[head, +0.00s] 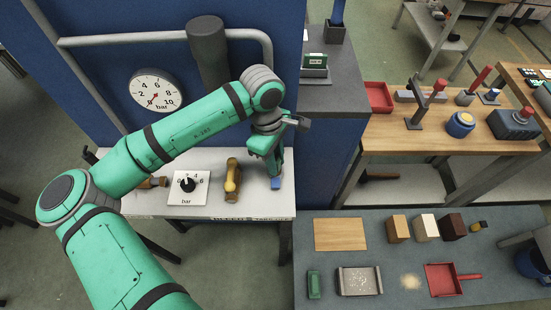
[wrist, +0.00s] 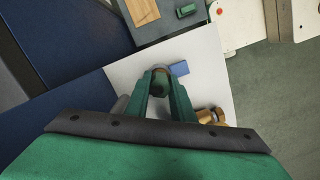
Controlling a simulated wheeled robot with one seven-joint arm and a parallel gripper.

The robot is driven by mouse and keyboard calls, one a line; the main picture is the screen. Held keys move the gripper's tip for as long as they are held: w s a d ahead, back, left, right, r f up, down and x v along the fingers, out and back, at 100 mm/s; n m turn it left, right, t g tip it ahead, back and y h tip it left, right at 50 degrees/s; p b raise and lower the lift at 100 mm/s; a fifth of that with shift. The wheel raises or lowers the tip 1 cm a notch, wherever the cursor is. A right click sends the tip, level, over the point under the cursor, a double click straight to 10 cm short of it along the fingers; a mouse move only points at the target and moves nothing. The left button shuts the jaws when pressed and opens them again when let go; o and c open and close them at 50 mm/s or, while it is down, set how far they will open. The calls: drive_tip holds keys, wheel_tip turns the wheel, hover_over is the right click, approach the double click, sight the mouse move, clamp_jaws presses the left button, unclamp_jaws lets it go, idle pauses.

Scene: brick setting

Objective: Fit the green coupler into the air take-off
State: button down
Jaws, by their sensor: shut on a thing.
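My gripper (head: 274,158) points down over the right end of the white shelf (head: 205,210). In the wrist view its fingers (wrist: 160,88) are shut on a small, dark green, rounded piece, the green coupler (wrist: 160,80). A greyish curved edge shows just beyond the coupler. The fingers hide most of the coupler, and it cannot be made out in the head view. A brass fitting (head: 232,180) stands on the shelf left of my gripper and also shows in the wrist view (wrist: 210,115). I cannot tell for sure which fitting is the air take-off.
A blue block (head: 276,184) lies by my fingertips. A white dial plate (head: 188,188) and another brass fitting (head: 152,182) are further left. A round bar gauge (head: 155,91) and grey pipe are on the blue wall behind. A grey table (head: 390,230) holds several items at front right.

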sight(277, 160)
drive_tip(key=shift+f, duration=0.35)
drive_tip(key=c, duration=1)
unclamp_jaws()
drive_tip(key=shift+c, duration=0.2)
drive_tip(key=shift+r, duration=0.15)
drive_tip(key=shift+r, duration=2.9)
